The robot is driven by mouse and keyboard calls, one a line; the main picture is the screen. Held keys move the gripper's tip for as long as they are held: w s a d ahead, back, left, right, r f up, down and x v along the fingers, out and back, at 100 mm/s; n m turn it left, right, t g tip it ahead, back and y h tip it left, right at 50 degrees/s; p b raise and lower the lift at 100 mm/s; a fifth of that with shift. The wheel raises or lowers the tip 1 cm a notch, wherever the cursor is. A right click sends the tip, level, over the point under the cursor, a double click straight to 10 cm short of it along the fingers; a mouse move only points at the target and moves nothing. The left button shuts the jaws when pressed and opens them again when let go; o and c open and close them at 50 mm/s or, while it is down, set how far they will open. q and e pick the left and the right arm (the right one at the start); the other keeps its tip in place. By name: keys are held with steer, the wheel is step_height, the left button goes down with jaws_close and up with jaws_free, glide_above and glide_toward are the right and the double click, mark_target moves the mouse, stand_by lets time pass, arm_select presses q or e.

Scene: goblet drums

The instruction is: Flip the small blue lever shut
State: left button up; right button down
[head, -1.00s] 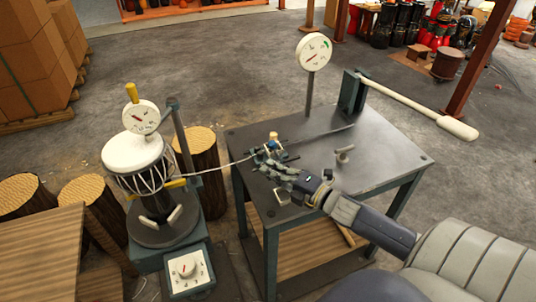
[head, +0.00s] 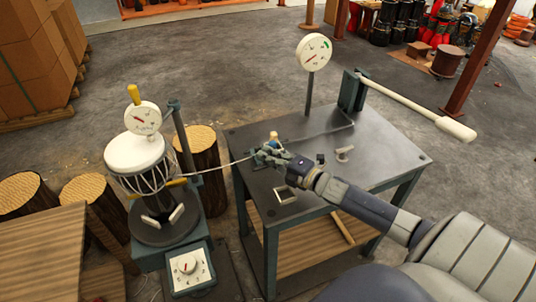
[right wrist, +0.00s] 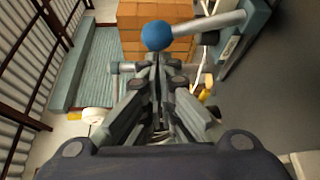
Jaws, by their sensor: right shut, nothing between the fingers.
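The small blue lever shows in the right wrist view as a round blue knob (right wrist: 158,36) at the end of a grey rod reaching right. It stands just beyond my right gripper's closed fingertips (right wrist: 163,62); I cannot tell whether they touch. In the head view my right gripper (head: 272,155) reaches from the right over the dark metal table (head: 385,145), at the small clamp on its left side. The gripper is shut and empty. It hides part of the clamp, and the blue lever is too small to make out clearly there. My left gripper is not in view.
A dial gauge on a post (head: 313,52) and a long white-handled lever (head: 410,103) stand at the table's back. A small square frame (head: 286,195) and a grey T-shaped piece (head: 344,153) lie on top. A white-headed drum (head: 138,152) stands left.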

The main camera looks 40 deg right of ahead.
steer(key=shift+s+d+r+m+t+b, duration=0.15)
steer(key=shift+d+r+m+t+b, duration=0.15)
steer(key=shift+d+m, duration=0.15)
stand_by(0.4)
steer(key=shift+y, duration=0.3)
steer(key=shift+s+d+r+m+t+h+b, duration=0.2)
steer(key=shift+d+m+t+b, duration=0.5)
steer(key=shift+m, duration=0.5)
steer(key=shift+s+d+r+m+t+h+b, duration=0.2)
steer(key=shift+d+m+t+b, duration=0.15)
steer(key=shift+d+m, duration=0.7)
steer(key=shift+s+d+r+m+t+h+b, duration=0.2)
steer(key=shift+d+m+t+b, duration=0.4)
steer(key=shift+m, duration=0.8)
